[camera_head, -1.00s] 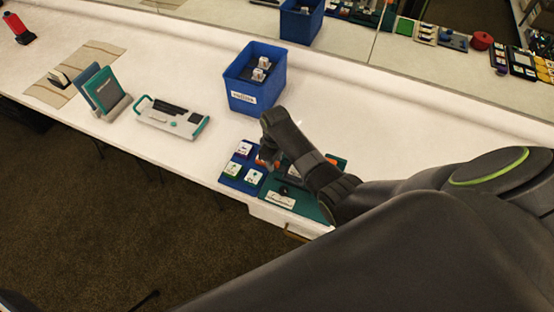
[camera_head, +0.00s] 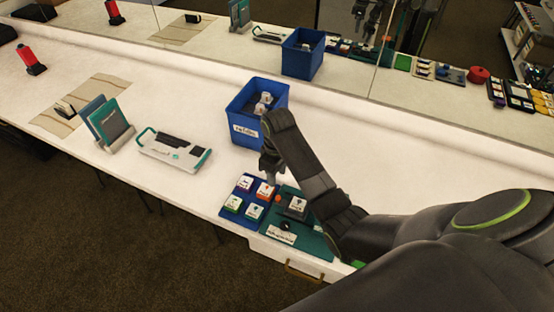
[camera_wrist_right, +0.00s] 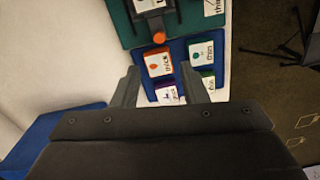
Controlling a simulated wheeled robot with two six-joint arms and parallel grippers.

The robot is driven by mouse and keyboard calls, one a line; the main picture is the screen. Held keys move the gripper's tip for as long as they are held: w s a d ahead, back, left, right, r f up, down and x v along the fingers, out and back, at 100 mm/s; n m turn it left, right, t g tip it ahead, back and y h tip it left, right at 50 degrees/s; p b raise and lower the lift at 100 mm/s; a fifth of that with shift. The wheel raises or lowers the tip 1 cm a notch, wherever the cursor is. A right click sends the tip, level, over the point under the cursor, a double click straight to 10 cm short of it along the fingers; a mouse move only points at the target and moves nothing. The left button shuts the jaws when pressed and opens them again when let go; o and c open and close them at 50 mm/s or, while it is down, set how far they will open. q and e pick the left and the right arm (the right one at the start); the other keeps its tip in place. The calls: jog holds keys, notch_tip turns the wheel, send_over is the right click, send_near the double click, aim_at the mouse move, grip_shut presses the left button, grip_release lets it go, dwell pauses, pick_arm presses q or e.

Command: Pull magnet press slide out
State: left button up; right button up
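The magnet press (camera_head: 297,207) is a dark frame on a green board (camera_head: 315,240), with a white tile in it and an orange knob (camera_head: 277,198) at its left side. In the right wrist view the orange knob (camera_wrist_right: 159,38) and part of the green board (camera_wrist_right: 127,29) show at the top. My right gripper (camera_head: 270,178) hangs above the back of the blue tile tray, left of and behind the press. In the wrist view its two fingers (camera_wrist_right: 160,88) are spread, with nothing held. I cannot tell which part is the slide. My left gripper is not in view.
The blue tray (camera_head: 236,196) holds several picture tiles left of the press. A blue bin (camera_head: 244,128) with white pieces stands behind. A white-teal device (camera_head: 175,150) and a card stand (camera_head: 118,140) are left. The table right of the bin is clear; a mirror runs behind.

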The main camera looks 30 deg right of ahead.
notch_tip(320, 180, up, 6)
jog(key=p, duration=0.2)
jog(key=shift+r, duration=0.15)
dwell(0.4)
